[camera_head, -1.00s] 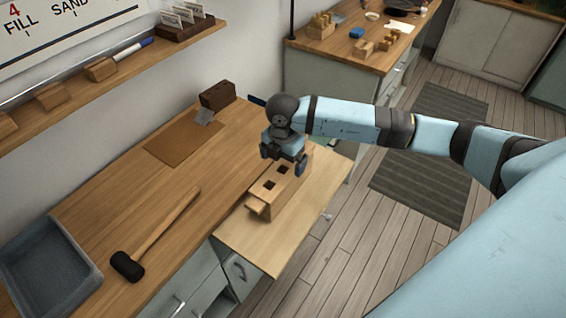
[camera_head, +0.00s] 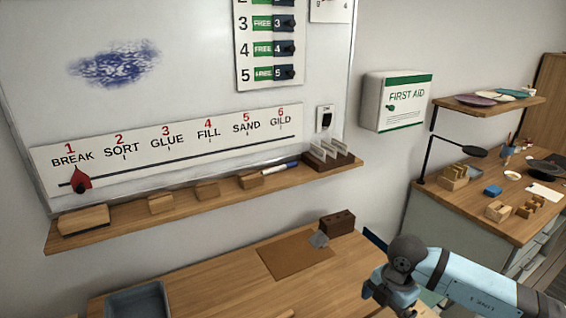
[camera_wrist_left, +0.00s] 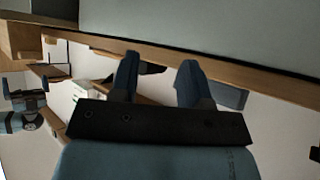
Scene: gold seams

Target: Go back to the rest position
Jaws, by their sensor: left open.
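My left gripper (camera_wrist_left: 157,78) shows only in the left wrist view. Its two dark blue fingers stand apart with nothing held between them. My right gripper (camera_head: 387,299) is at the lower right of the head view, at the end of the light blue arm from the right. Its fingers look apart, and I see nothing held, though the picture's bottom edge cuts off the view beneath. A blue arm with two separated fingers (camera_wrist_left: 25,99) also shows at the left of the left wrist view.
The wooden bench (camera_head: 220,289) carries a brown mat (camera_head: 290,257), a dark holed block (camera_head: 338,222) and a grey tray (camera_head: 138,301). A wall shelf (camera_head: 215,208) runs above it. A second bench (camera_head: 470,215) stands at right. A wooden edge (camera_wrist_left: 235,66) crosses the left wrist view.

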